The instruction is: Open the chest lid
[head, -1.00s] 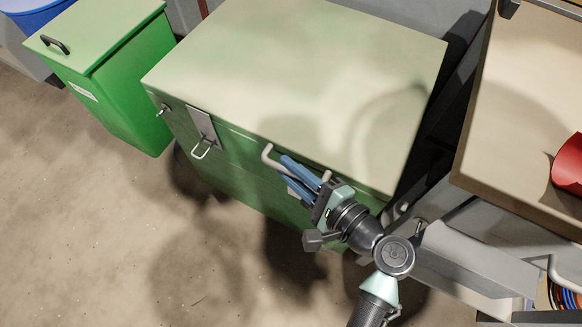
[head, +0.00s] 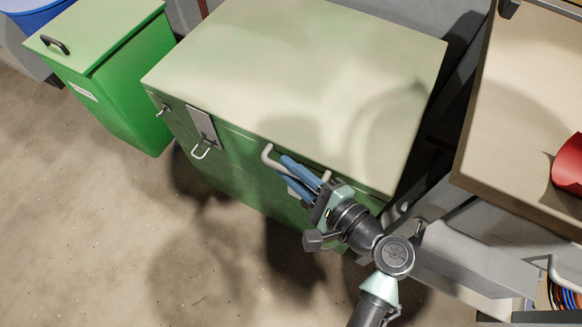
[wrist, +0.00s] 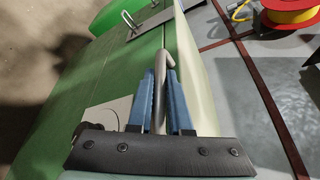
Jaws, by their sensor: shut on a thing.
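The green chest (head: 222,168) stands in the middle of the head view with its pale green lid (head: 300,75) closed. A metal hasp (head: 203,128) with a wire loop hangs on its front, left of my gripper. A grey bar handle (head: 268,157) sits on the front edge of the lid. My gripper (head: 288,170) is at the front right of the chest, its blue fingers shut on the handle. In the wrist view the handle (wrist: 165,72) runs between the two blue fingers (wrist: 159,100). Part of the handle is hidden by the fingers.
A smaller green bin (head: 120,95) with a black handle stands at the left, beside a blue container (head: 30,12). A wooden-topped table (head: 520,100) with a red object (head: 570,165) is at the right. A yellow-and-red reel (wrist: 290,12) shows in the wrist view. The floor in front is clear.

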